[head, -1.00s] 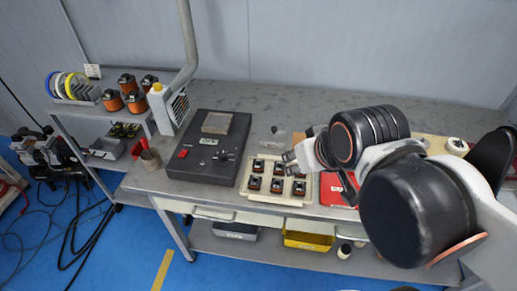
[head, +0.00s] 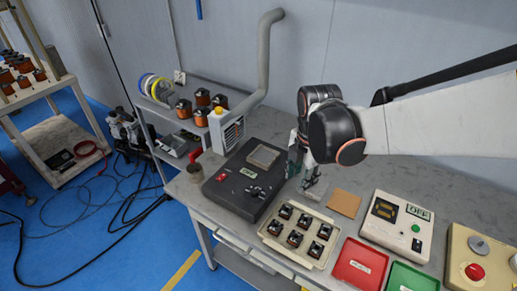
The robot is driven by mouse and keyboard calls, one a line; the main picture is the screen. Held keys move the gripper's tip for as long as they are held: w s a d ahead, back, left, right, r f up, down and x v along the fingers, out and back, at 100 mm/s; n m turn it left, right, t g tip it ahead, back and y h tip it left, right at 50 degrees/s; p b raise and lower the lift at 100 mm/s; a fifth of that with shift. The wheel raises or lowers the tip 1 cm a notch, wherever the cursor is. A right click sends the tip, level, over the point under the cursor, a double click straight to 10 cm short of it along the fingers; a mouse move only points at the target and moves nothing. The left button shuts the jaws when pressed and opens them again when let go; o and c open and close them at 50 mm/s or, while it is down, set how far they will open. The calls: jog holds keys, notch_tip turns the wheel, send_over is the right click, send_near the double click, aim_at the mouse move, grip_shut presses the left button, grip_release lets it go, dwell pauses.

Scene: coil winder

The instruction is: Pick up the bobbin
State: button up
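Several small black-and-copper wound pieces (head: 295,238) stand in rows in a cream tray (head: 264,235) on the bench. I cannot tell for sure which thing is the bobbin. A small pale grey piece (head: 313,190) is on the bench between the black box and the brown square, at my gripper's tip. My gripper (head: 308,180) points down there, behind the tray. Its fingers are small and partly hidden by my wrist, so I cannot tell whether they are open or touch the pale piece.
A black box (head: 240,184) stands left of my gripper, with a grey duct (head: 265,60) behind. A brown square (head: 344,203), a white control unit (head: 396,225), red (head: 360,264) and green (head: 412,278) trays lie right. Copper spools (head: 201,97) stand on the left shelf.

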aim_at(287, 207)
jog(key=f+n+b, duration=0.1)
jog(key=f, duration=0.4)
jog(key=w+a+f+n+b, duration=0.1)
jog(key=f+n+b, duration=0.1)
jog(key=f, duration=0.4)
jog(key=a+f+n+g+b, duration=0.1)
jog(key=f+n, duration=0.1)
jog(key=f, duration=0.4)
jog(key=shift+w+a+b, duration=0.1)
jog(key=shift+w+b, duration=0.2)
jog(key=shift+w, duration=0.05)
jog(key=c, duration=0.7)
